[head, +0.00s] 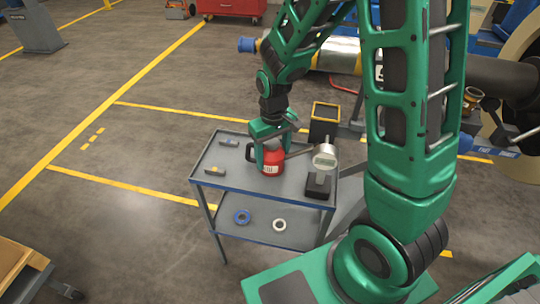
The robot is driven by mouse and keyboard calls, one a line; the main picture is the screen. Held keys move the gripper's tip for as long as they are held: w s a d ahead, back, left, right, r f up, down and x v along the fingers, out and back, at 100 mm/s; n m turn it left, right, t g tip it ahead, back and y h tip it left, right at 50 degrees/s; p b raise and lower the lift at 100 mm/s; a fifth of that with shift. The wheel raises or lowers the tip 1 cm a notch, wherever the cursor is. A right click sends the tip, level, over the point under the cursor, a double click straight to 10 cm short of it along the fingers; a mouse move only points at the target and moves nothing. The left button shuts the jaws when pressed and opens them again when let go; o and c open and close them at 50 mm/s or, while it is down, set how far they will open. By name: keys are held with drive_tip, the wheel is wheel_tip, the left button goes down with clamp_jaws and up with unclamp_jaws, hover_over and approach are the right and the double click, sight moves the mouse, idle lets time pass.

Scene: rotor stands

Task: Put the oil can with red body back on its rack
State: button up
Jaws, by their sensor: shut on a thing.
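The oil can with red body (272,162) stands on the grey top of a small two-level table, near its middle. Its thin spout points up and to the right. My gripper (268,150) reaches down from above and is shut on the red can. The fingers cover part of the can's top and sides. I cannot tell whether the can's base touches the table top. I cannot make out for certain which thing is its rack.
The table (225,182) also holds a round gauge on a dark stand (325,158) at right and small yellow-grey items (214,171) at left. Blue (242,217) and white (279,225) rings lie on the lower shelf. A black box with yellow rim (325,118) stands behind.

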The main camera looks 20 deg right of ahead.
drive_tip(key=shift+f, duration=0.15)
drive_tip(key=o, duration=1.6)
drive_tip(key=shift+o, duration=0.2)
wheel_tip(320, 180, up, 12)
drive_tip(key=shift+r, duration=0.2)
drive_tip(key=s+d+r+m, duration=0.2)
drive_tip(key=s+d, duration=0.4)
drive_tip(key=s+d+r+m, duration=0.3)
drive_tip(key=s+d, duration=0.2)
drive_tip(key=d, duration=0.2)
drive_tip(key=s+d+m, duration=0.3)
drive_tip(key=s+d, duration=0.1)
drive_tip(key=s, duration=0.8)
